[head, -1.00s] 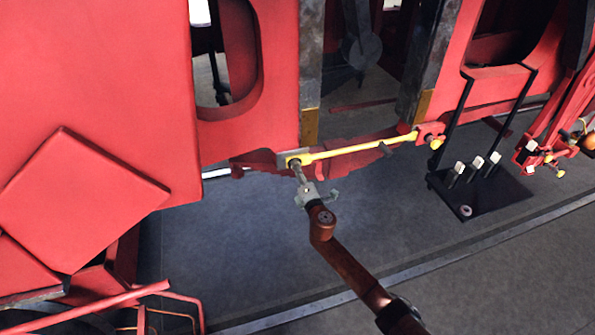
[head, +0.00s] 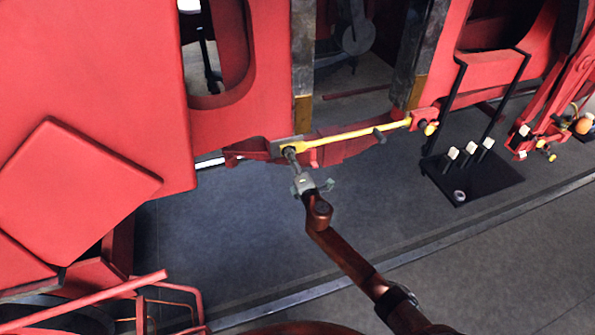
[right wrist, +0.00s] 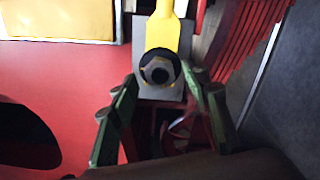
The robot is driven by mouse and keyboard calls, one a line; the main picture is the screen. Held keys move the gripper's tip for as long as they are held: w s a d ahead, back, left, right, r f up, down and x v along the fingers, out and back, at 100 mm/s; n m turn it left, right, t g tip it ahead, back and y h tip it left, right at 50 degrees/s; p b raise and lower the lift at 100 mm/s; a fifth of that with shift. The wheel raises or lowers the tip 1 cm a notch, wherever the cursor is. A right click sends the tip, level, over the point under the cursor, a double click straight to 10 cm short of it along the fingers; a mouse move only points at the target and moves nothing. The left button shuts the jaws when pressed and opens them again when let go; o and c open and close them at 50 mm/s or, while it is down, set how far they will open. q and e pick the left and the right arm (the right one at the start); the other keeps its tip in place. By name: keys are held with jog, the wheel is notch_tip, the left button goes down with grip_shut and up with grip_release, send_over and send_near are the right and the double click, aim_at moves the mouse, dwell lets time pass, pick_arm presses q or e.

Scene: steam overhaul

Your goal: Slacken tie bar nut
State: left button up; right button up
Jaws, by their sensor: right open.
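The yellow tie bar (head: 345,135) runs along the lower edge of the red frame in the head view. The tie bar nut is a dark hexagon around a round stud end, seen face-on in the right wrist view (right wrist: 159,69) at the bar's yellow end. In the head view, the grey stud (head: 292,160) sticks out from the bar's left end. My right gripper (head: 309,184) is open in front of that end. In the right wrist view its green fingers (right wrist: 165,85) stand either side of the nut, with no clear contact. My left gripper is out of view.
A black stand (head: 480,182) with several pale-topped pegs and a small ring is on the floor at right. Red frame panels (head: 90,80) fill the left. Open grey floor (head: 240,240) lies below the bar.

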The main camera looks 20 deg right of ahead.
jog(key=s, duration=1.1)
jog(key=shift+d, duration=0.2)
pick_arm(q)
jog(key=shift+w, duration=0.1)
